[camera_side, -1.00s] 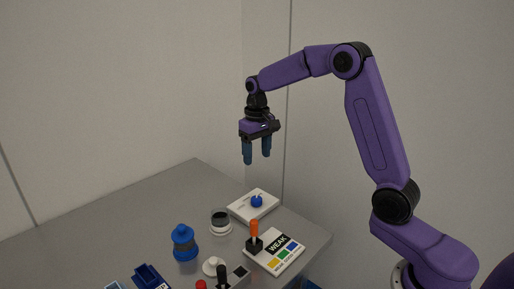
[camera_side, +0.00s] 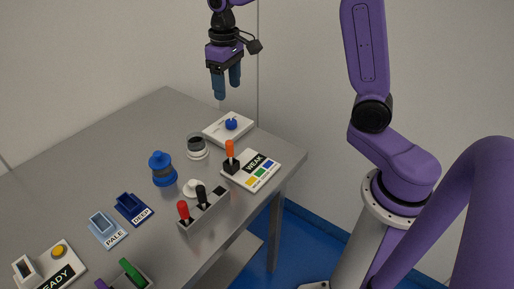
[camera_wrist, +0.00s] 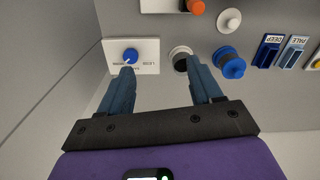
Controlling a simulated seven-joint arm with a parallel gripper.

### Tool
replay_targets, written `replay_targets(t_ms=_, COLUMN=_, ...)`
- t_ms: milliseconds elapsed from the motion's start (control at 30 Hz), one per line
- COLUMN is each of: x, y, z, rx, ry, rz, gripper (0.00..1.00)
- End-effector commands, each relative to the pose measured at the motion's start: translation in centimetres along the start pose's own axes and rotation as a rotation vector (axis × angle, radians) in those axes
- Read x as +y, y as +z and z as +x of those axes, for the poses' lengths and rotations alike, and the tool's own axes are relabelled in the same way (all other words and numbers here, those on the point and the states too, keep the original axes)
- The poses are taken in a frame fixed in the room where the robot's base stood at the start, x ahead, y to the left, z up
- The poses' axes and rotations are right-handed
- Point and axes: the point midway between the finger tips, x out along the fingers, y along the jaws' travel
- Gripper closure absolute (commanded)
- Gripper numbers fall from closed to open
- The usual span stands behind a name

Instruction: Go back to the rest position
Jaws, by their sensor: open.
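My gripper (camera_side: 227,88) is open and empty. It hangs fingers-down above the far right end of the grey table (camera_side: 100,150), over the white plate with a blue knob (camera_side: 231,124). In the wrist view its two blue fingers (camera_wrist: 160,68) stand wide apart with nothing between them. The plate with the knob (camera_wrist: 130,56) shows beyond the left fingertip there. The fingers touch nothing that I can see.
A dark-topped round pot (camera_side: 196,147), a blue tub (camera_side: 162,170), an orange-handled lever (camera_side: 230,152) by the WEAK panel (camera_side: 264,172), and red and black levers (camera_side: 202,205) stand below. DEEP (camera_side: 133,208) and PALE (camera_side: 107,230) carriers sit nearer. Air around my gripper is clear.

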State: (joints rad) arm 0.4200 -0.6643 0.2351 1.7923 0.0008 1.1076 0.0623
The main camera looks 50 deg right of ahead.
Motion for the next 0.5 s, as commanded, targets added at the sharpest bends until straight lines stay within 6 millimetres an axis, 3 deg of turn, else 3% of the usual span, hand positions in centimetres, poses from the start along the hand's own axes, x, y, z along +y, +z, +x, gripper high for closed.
replay_targets(t_ms=200, x=-4.3, y=5.4, z=-0.1, rx=0.006, ry=-0.002, rz=-0.199, gripper=0.36)
replay_targets(t_ms=500, x=-7.9, y=13.9, z=0.5, rx=0.012, ry=-0.007, rz=-0.466, gripper=0.36)
